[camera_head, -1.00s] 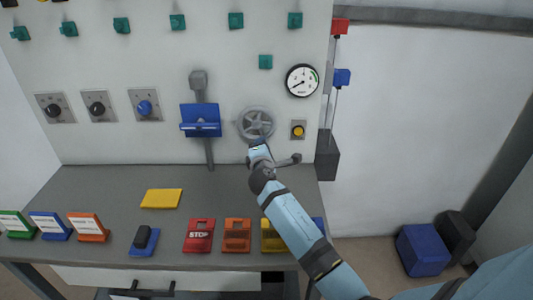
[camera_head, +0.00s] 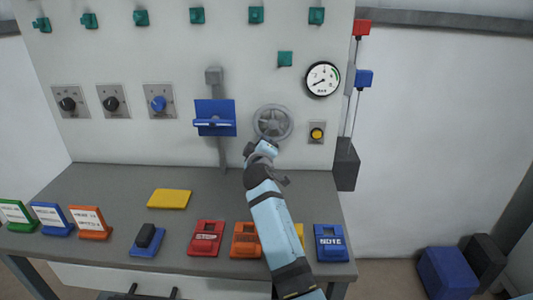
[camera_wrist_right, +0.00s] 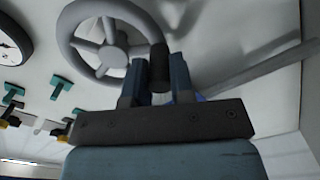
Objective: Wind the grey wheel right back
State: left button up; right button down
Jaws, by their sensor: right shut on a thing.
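The grey wheel (camera_head: 273,122) is a spoked handwheel on the wall panel, below and left of the round gauge (camera_head: 322,79). It also shows at the upper left of the right wrist view (camera_wrist_right: 105,45). My right gripper (camera_head: 264,146) is at the wheel's lower edge. In the right wrist view its fingers (camera_wrist_right: 156,85) are shut on the wheel's dark handle (camera_wrist_right: 158,62), beside the rim. The fingers hide part of the handle. My left gripper is not in view.
A blue holder (camera_head: 215,118) on a grey post is left of the wheel, and a yellow button (camera_head: 317,132) is to its right. A dark weight (camera_head: 345,166) hangs at the panel's right edge.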

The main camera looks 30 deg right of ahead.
jog(key=shift+w+a+r+m+b, duration=0.2)
jog(key=shift+m+b, duration=0.1)
jog(key=shift+m, duration=0.3)
jog(key=shift+w+a+r+m+b, duration=0.1)
jog(key=shift+a+m+b, duration=0.15)
jog(key=shift+m, duration=0.35)
jog(key=c, duration=1)
grip_release()
jog(key=shift+r, duration=0.1)
jog(key=shift+s, duration=0.15)
